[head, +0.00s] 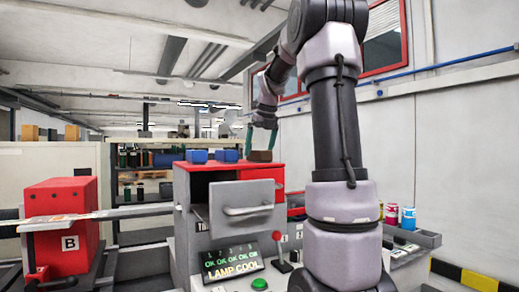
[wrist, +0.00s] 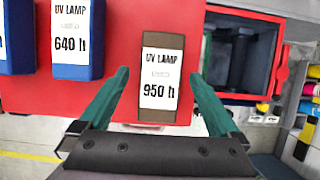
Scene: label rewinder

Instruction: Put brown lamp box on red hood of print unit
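The brown lamp box (wrist: 162,41), with a white label reading "UV LAMP 950 h", lies on the red top of the grey cabinet. In the head view the brown box (head: 260,156) sits at the right of that top. My gripper (wrist: 159,74) is open, its green fingers on either side of the box with a gap to each side. In the head view my gripper (head: 261,141) points down at the box. A red housing marked B (head: 62,215) stands at the left; I cannot tell whether it or the red cabinet top (head: 265,171) is the print unit's hood.
Two blue lamp boxes (head: 197,156) (head: 226,156) stand left of the brown one; one reads "640 h" (wrist: 77,36). Coloured cans (head: 408,217) stand right.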

